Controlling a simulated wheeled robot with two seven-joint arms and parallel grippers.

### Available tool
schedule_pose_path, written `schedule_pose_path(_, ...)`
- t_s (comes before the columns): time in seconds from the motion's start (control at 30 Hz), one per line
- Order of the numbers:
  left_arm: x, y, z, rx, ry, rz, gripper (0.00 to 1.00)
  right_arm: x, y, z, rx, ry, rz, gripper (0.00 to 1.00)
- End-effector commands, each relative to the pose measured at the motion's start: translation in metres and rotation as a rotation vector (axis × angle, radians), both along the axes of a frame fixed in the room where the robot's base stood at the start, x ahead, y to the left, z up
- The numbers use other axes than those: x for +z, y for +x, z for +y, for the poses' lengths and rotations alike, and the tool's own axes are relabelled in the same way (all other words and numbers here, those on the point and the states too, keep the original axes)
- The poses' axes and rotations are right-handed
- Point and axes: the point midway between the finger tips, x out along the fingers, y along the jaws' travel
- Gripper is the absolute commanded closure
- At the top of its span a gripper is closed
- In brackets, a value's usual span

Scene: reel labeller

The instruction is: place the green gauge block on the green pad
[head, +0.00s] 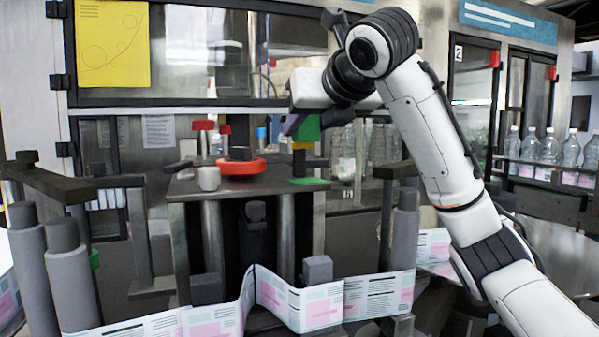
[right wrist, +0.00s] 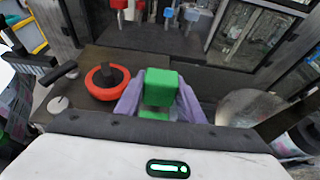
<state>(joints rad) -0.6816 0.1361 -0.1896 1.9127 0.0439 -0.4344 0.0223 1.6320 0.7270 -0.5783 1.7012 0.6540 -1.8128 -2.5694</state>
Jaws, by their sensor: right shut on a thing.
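The green gauge block (head: 308,129) is held in my right gripper (head: 297,126), above the right part of the grey table. In the right wrist view the block (right wrist: 160,86) sits between the two purple fingers of the right gripper (right wrist: 160,100). The green pad (head: 309,181) lies flat on the table near its right edge, below the block and apart from it. In the right wrist view a strip of the pad (right wrist: 153,115) shows just under the block; the rest is hidden. My left gripper is not in view.
A red ring (head: 241,166) with a dark knob and a small light grey cylinder (head: 208,178) stand on the table (head: 262,187) left of the pad. Red and blue fittings hang behind. A printed label strip (head: 300,303) winds in front. Bottles (head: 551,150) stand far right.

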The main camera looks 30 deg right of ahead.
Motion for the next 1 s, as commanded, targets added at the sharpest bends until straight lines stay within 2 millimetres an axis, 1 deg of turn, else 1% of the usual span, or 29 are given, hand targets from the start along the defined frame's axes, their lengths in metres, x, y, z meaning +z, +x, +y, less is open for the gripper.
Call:
schedule_pose_path(0.03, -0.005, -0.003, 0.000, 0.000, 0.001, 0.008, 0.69, -0.012, 0.000, 0.000, 0.000, -0.001, 0.000, 0.88)
schedule_pose_path(0.1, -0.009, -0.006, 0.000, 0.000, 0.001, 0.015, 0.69, -0.021, 0.000, 0.000, 0.000, -0.001, 0.000, 0.88)
schedule_pose_path(0.27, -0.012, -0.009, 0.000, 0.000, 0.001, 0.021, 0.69, -0.035, 0.000, 0.000, 0.000, 0.001, -0.001, 0.88)
schedule_pose_path(0.4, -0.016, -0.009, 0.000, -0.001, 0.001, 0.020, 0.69, -0.058, 0.000, 0.000, -0.001, -0.001, 0.000, 0.88)
schedule_pose_path(0.5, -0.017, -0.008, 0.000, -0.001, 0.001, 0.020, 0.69, -0.067, 0.000, 0.000, 0.000, 0.000, -0.002, 0.88)
schedule_pose_path(0.8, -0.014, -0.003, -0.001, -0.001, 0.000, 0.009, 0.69, -0.068, -0.001, 0.000, -0.001, 0.001, -0.003, 0.88)
schedule_pose_path(0.93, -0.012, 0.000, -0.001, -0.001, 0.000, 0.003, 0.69, -0.072, -0.001, 0.000, -0.001, 0.000, -0.003, 0.88)
schedule_pose_path(0.97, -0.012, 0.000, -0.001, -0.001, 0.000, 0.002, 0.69, -0.072, -0.001, 0.000, 0.000, 0.000, -0.002, 0.60)
schedule_pose_path(1.0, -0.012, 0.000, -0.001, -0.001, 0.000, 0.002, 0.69, -0.072, -0.001, 0.000, 0.000, 0.000, -0.002, 0.53)
